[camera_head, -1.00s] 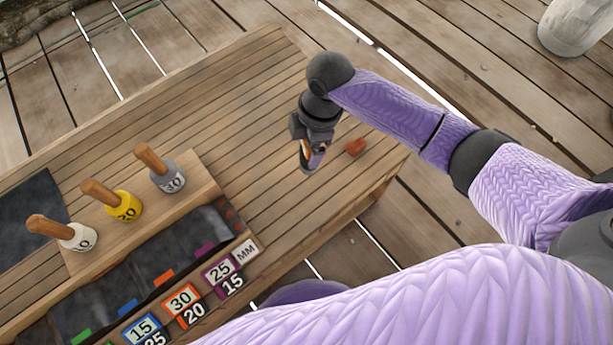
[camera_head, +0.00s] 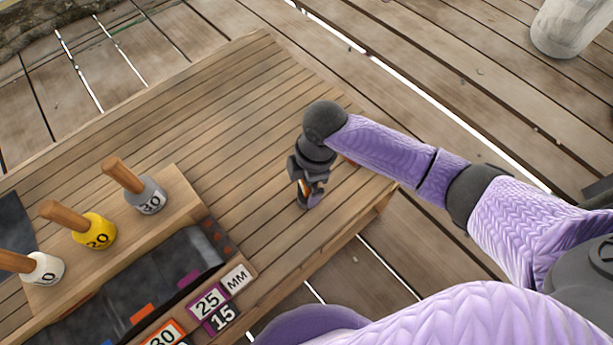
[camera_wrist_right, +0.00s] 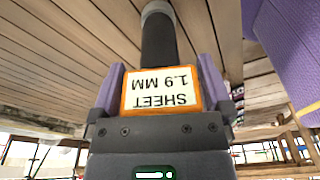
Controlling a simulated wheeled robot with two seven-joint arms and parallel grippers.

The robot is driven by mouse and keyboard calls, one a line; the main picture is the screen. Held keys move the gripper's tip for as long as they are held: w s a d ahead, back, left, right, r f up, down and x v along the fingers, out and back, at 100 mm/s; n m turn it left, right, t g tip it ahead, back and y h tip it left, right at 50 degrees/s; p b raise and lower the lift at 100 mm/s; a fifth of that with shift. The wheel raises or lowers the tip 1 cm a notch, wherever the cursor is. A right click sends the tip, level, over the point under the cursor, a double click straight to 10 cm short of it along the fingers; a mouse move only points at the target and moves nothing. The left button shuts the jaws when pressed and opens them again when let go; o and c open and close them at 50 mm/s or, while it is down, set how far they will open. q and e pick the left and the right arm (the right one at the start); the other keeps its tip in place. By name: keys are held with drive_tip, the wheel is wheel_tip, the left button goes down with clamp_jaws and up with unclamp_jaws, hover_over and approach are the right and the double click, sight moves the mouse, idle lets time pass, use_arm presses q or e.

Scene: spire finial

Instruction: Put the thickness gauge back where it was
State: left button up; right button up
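My right gripper (camera_head: 307,196) is over the right part of the wooden table. It also shows in the right wrist view (camera_wrist_right: 160,92), its two purple fingers shut on the thickness gauge (camera_wrist_right: 158,45). The gauge has a dark round body with a grey end and an orange-edged label reading "SHEET 1.9 MM", upside down in that view. In the head view only a small orange-and-white bit of it shows at the gripper. I cannot tell whether it touches the table. My left gripper is not in view.
The wooden table (camera_head: 215,110) is bare behind and left of my right gripper. A wooden block (camera_head: 178,190) carries white, yellow and grey handled pieces. A dark tray (camera_head: 150,275) and number tags (camera_head: 207,302) lie in front. A reddish thing (camera_head: 350,161) is mostly hidden behind my arm.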

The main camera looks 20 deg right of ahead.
drive_tip(key=shift+r, duration=0.1)
use_arm(q)
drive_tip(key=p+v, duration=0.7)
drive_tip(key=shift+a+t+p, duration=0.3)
drive_tip(key=shift+p, duration=0.1)
use_arm(e)
wheel_tip(320, 180, up, 12)
drive_tip(key=d, duration=0.2)
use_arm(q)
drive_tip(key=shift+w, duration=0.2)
